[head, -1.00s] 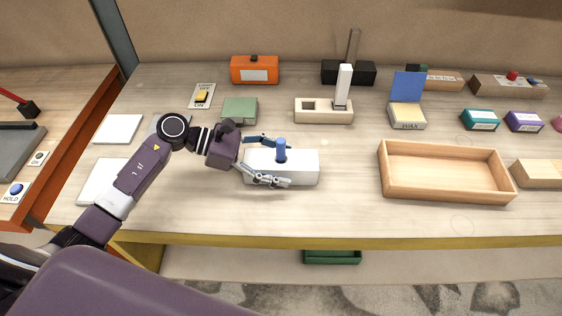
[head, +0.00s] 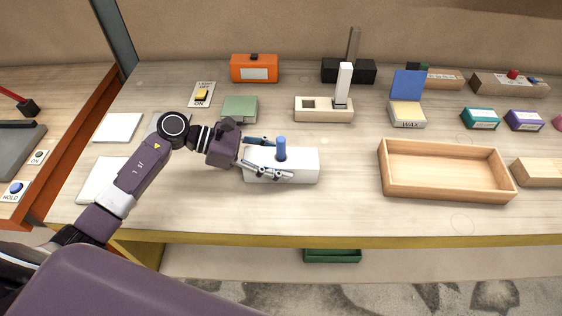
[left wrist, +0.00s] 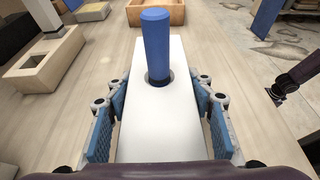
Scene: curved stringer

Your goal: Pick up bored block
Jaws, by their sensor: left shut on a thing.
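The bored block is a white rectangular block (head: 300,168) on the workbench, with a blue peg (head: 281,148) standing upright in the hole in its top. In the left wrist view the white block (left wrist: 150,125) runs away from me, with the blue peg (left wrist: 157,45) in its hole. My left gripper (head: 268,157) is shut on the left end of the block, one finger on each long side. The blue finger pads show on both sides in the left wrist view. The block appears to rest on the bench; its underside is hidden.
An open wooden tray (head: 445,192) stands right of the block. A cream block with a square hole (head: 312,115) and a green block (head: 240,108) lie behind it. An orange box (head: 254,69) is farther back. The bench front between block and edge is clear.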

